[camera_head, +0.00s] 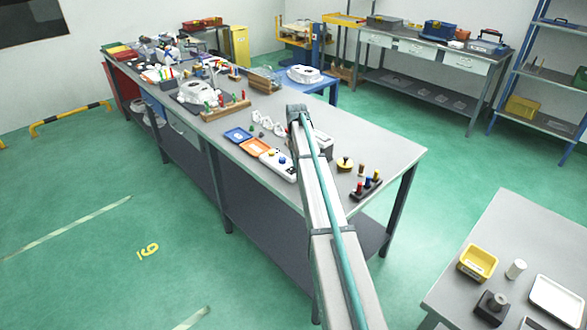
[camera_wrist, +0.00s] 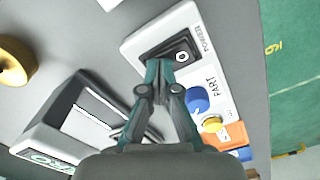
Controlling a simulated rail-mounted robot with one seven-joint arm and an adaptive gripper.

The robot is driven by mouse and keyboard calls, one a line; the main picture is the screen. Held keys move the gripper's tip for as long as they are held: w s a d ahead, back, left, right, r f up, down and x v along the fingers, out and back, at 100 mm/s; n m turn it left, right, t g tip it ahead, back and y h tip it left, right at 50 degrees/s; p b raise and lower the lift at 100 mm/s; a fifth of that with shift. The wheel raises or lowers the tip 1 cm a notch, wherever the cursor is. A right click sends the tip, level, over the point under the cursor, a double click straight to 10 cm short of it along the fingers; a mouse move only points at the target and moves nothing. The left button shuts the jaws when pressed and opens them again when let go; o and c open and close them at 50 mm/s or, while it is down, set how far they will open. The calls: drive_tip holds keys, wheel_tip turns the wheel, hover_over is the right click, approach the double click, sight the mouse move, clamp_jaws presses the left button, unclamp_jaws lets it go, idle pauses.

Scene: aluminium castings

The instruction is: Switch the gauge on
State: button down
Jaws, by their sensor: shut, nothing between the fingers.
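The white control panel (camera_wrist: 222,92) lies on the bench with a black rocker switch (camera_wrist: 180,56) beside the word POWER. The rocker shows an "O" mark. A grey device (camera_wrist: 88,112), perhaps the gauge, stands to the left with a green strip. In the head view, the panel (camera_head: 279,168) shows left of my arm, which hides my gripper.
An orange tray (camera_head: 256,147) and a blue tray (camera_head: 238,136) are in line with the panel. A brass-coloured round part (camera_wrist: 14,62) lies at the left of the wrist view. The bench edge is close to the panel.

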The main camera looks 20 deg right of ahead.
drive_tip(key=shift+r+p, duration=1.65)
drive_tip(key=shift+r, duration=1.8)
